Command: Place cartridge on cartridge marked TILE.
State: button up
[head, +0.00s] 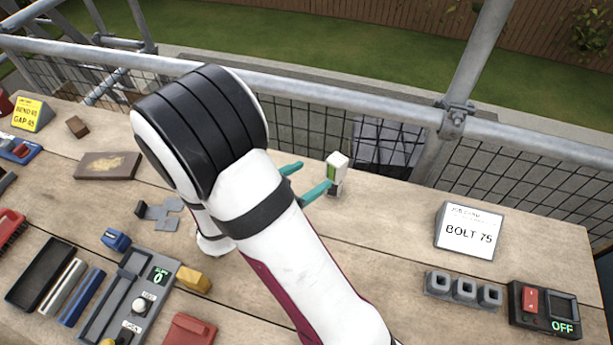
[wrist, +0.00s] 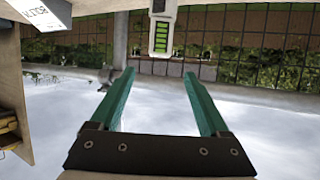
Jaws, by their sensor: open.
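A small upright cartridge (head: 340,162), white with a green side, stands near the back edge of the bench. In the wrist view the white cartridge (wrist: 163,38) shows upside down, with green bars on its face. A darker grey part (head: 335,189) is directly beneath it; I cannot tell whether this is a second cartridge or its own base. No TILE marking is legible. My gripper (head: 303,181) is open, its teal fingers pointing toward the cartridge. In the wrist view the cartridge is beyond the fingertips (wrist: 158,78), in line with the gap, and the gap is empty.
A card reading BOLT 75 (head: 469,231), grey sockets (head: 463,290) and a switch box marked OFF (head: 545,310) are at the right. A control panel (head: 128,300), a dark tray (head: 42,273) and several tools fill the left. A scaffold rail (head: 340,105) runs behind the bench.

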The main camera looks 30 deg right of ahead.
jog(key=w+a+r+n+t+y, duration=0.1)
jog(key=w+a+r+t+y, duration=0.15)
jog(key=w+a+y, duration=0.5)
jog(key=s+a+r+n+y, duration=0.4)
jog(key=s+a+y, duration=0.4)
jog(key=a, duration=0.2)
jog(key=s+d+n+g, duration=0.1)
jog(key=s+g, duration=0.3)
jog(key=s, duration=0.6)
jog(key=s+d+r+n+g+h, duration=0.1)
jog(key=s+d+n+g, duration=0.1)
jog(key=s, duration=0.8)
jog(key=shift+s+d+g, duration=0.4)
jog(key=shift+d+g, duration=0.15)
jog(key=shift+g, duration=0.4)
jog(key=shift+r, duration=0.1)
